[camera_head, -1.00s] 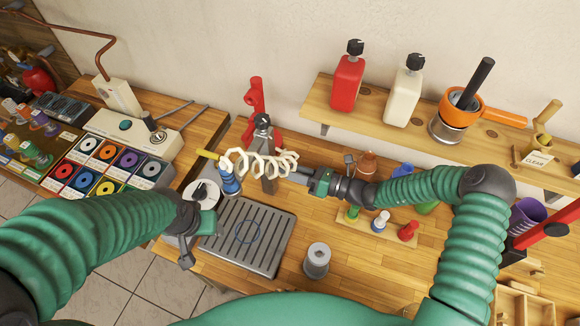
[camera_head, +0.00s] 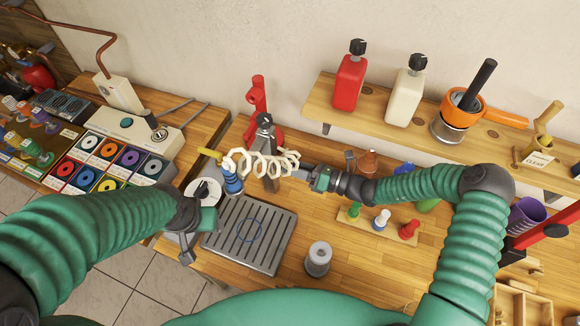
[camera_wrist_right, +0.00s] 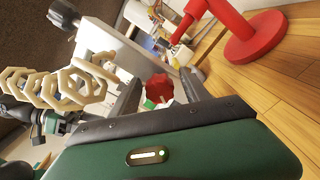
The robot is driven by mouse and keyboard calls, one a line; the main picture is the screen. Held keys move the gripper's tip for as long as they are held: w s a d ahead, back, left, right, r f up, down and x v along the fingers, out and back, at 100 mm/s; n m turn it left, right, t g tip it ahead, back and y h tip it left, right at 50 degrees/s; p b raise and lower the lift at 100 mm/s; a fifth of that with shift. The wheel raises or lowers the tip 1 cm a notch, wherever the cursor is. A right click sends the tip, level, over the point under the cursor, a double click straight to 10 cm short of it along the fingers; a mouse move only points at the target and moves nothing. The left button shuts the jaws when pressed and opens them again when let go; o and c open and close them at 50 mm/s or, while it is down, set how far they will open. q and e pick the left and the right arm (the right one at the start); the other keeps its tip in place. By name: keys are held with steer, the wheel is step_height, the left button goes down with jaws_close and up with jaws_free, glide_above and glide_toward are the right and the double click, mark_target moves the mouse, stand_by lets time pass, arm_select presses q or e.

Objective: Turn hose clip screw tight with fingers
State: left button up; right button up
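A cream coiled hose (camera_head: 262,164) runs sideways in front of a dark grey clamp post (camera_head: 266,150). A blue ribbed fitting (camera_head: 232,182) hangs by its left end. My right gripper (camera_head: 299,174) points left at the hose's right end. In the right wrist view its two fingers (camera_wrist_right: 160,95) stand apart, with a red faceted knob (camera_wrist_right: 158,88) showing between them. I cannot tell whether they touch it. The hose coils (camera_wrist_right: 60,87) lie left of the fingers there. My left gripper (camera_head: 190,248) hangs beside the grey ribbed tray (camera_head: 250,233); its opening is unclear. I cannot make out the clip itself.
A red stand (camera_head: 258,97) rises behind the hose and shows its round base in the wrist view (camera_wrist_right: 255,38). A grey spool (camera_head: 318,259) stands right of the tray. A rack with coloured plugs (camera_head: 381,220) lies below my right forearm. A shelf (camera_head: 400,127) holds bottles above.

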steer(key=shift+a+f, duration=0.15)
steer(key=shift+f, duration=0.05)
steer(key=shift+s+d, duration=0.2)
steer(key=b+v, duration=0.2)
steer(key=v, duration=0.9)
steer(key=shift+d+b, duration=0.35)
steer(key=shift+w, duration=0.1)
steer(key=shift+a+f, duration=0.1)
